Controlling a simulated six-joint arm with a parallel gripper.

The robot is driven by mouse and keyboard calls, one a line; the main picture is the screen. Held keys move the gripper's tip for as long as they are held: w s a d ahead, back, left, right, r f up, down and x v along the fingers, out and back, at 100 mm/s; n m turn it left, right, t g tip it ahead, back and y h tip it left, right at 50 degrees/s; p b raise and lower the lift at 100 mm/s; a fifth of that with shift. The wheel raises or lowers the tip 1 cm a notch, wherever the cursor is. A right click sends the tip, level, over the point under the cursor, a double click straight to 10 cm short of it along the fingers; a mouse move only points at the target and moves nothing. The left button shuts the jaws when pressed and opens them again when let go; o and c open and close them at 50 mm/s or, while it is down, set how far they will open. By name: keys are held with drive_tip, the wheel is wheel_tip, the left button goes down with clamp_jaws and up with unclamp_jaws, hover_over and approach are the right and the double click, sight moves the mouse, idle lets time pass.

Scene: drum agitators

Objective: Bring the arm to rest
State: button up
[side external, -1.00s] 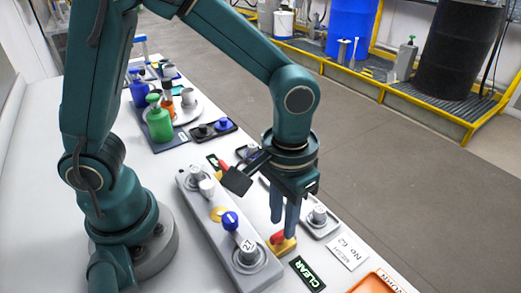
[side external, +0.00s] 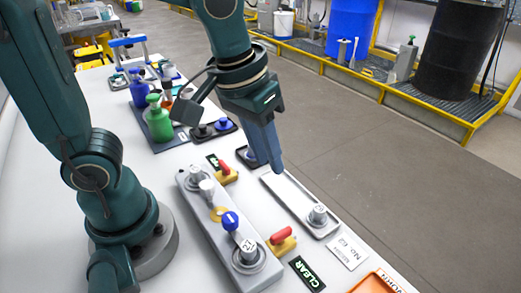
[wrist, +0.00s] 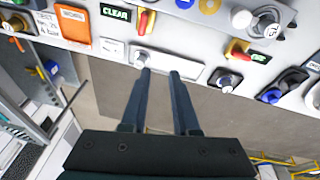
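My gripper (side external: 277,168) hangs above the table's far edge, over the end of a long pale tray (side external: 286,191). Its two fingers point down and hold nothing. In the wrist view my gripper (wrist: 160,73) shows a clear gap between the fingertips, and the tray (wrist: 185,65) lies beyond them. The red-handled switch on a yellow base (side external: 281,238) beside the CLEAR label (side external: 306,272) stands apart from the fingers. It also shows in the wrist view (wrist: 147,20).
A grey control panel (side external: 214,214) with knobs lies nearer my base. A second red-handled switch (side external: 226,173) stands beside it. Green (side external: 158,122) and blue (side external: 138,92) pump bottles stand farther back. A grey knob (side external: 318,214) sits on the tray. The aisle floor is clear.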

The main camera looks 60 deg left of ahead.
drive_tip(key=s+a+m+t, duration=0.1)
drive_tip(key=s+a+t, duration=0.1)
drive_tip(key=s+a, duration=0.3)
drive_tip(key=shift+s+r+m+t+y, duration=0.3)
drive_tip(key=shift+s+m, duration=0.1)
drive_tip(key=shift+s, duration=0.05)
idle(0.7)
